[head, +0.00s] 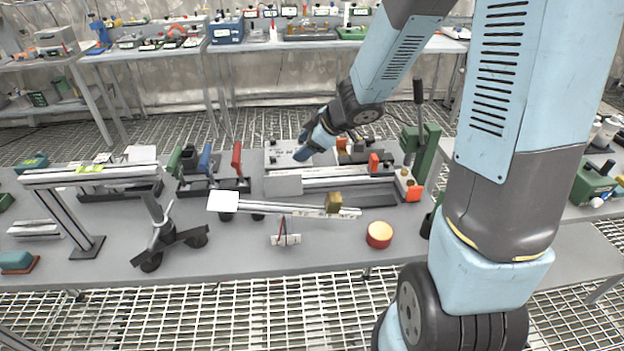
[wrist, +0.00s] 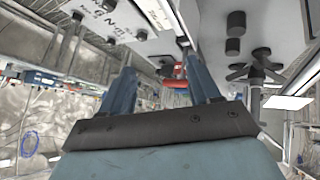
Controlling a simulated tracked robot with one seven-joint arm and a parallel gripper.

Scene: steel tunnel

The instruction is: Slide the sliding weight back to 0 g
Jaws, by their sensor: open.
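A balance with a long pale beam (head: 290,208) stands in the middle of the bench. A white square plate (head: 223,201) is at its left end. The sliding weight (head: 334,202), a brass-coloured block, sits on the beam near its right end. The scale marks are too small to read. My gripper (head: 304,143) is up and to the left of the weight in the head view, by a grey panel with knobs, and apart from the weight. In the wrist view my gripper (wrist: 163,84) has its two blue fingers spread and nothing between them. I cannot make out the weight there.
A red and yellow round tin (head: 379,234) stands right of the beam. Levers with green, blue and red handles (head: 206,160) stand behind left. A tall green press (head: 421,155) stands behind right. A wheeled stand (head: 168,232) is at left. The bench front is mostly clear.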

